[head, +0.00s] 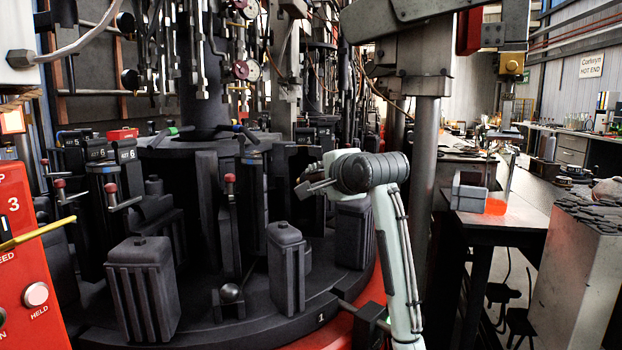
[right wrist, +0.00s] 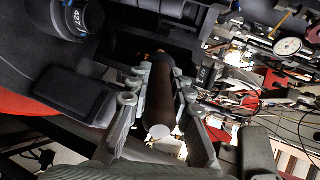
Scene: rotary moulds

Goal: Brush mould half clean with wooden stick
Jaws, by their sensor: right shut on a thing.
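My right gripper (head: 316,182) is in front of the black moulds on the rotary table, its arm rising from the lower right. In the right wrist view, my right gripper (right wrist: 158,85) is shut on a dark brown round stick (right wrist: 160,105) with a pale end facing the camera. Its far end points toward dark machine parts, and I cannot tell whether it touches a mould. In the head view the stick is hard to make out. Black mould halves (head: 286,268) stand on the table, with another (head: 143,290) further left. My left gripper is out of view.
The rotary table (head: 320,305) is marked 1 on its rim. A red control panel (head: 30,270) stands at the left edge. A metal column (head: 425,150) rises behind my right arm. A bench (head: 510,222) with a grey box and a glowing orange patch is at right.

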